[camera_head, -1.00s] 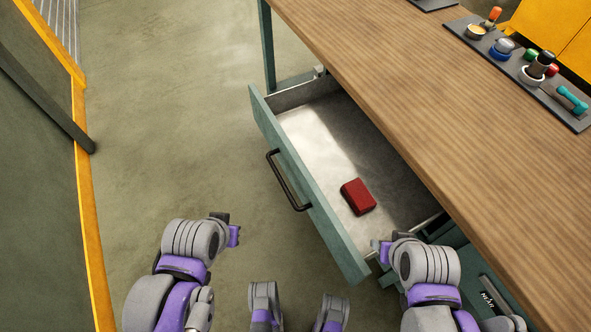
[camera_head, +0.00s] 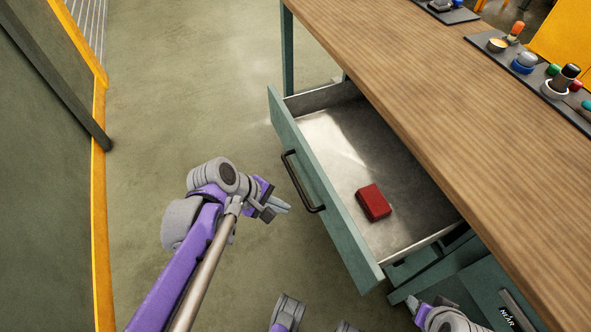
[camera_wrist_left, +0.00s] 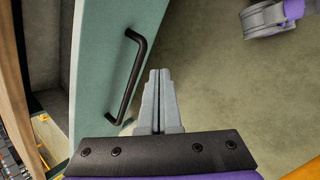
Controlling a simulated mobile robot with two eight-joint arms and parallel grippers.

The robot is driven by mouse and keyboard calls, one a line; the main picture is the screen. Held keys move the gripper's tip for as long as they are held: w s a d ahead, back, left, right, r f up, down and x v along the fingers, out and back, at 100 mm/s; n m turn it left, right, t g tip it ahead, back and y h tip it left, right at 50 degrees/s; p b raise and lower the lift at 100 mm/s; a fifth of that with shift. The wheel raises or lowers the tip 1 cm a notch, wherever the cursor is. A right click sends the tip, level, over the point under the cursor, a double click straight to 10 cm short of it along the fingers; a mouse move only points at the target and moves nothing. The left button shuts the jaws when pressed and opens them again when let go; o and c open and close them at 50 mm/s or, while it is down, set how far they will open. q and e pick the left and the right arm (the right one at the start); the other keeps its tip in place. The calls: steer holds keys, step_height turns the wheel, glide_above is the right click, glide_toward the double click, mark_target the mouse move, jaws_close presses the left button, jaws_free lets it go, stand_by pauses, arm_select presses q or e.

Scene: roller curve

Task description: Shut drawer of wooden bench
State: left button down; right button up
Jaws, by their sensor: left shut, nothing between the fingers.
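The wooden bench (camera_head: 430,95) has a green drawer (camera_head: 325,190) pulled open. The drawer front carries a black bar handle (camera_head: 303,182), which also shows in the left wrist view (camera_wrist_left: 130,78). A red block (camera_head: 373,202) lies on the drawer's bare metal floor. My left gripper (camera_head: 284,205) is shut and empty, in front of the drawer front and just left of the handle's near end. In the left wrist view its closed fingers (camera_wrist_left: 158,85) are beside the handle, with a gap. My right gripper (camera_head: 413,302) is partly visible at the bottom, below the drawer's near corner; its jaws are unclear.
Grey trays with small coloured items (camera_head: 525,64) sit on the bench top's far right. Another drawer front (camera_head: 490,290) is below at the right. A yellow-edged green panel (camera_head: 50,180) stands at the left. The floor (camera_head: 190,90) between is clear.

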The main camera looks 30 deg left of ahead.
arm_select(q)
steer(key=w+a+n+t+h+b, duration=0.2)
steer(key=w+a+n, duration=0.3)
steer(key=n, duration=0.3)
steer(key=n+t+h, duration=0.1)
steer(key=n+t, duration=0.1)
steer(key=n, duration=0.3)
glide_toward(303, 167)
steer(key=shift+m, duration=0.3)
steer(key=b+x, duration=0.3)
steer(key=x, duration=0.3)
steer(key=shift+w+f, duration=0.1)
steer(key=shift+f, duration=0.05)
arm_select(e)
step_height(303, 167, down, 7)
steer(key=shift+w, duration=0.2)
steer(key=shift+f, duration=0.1)
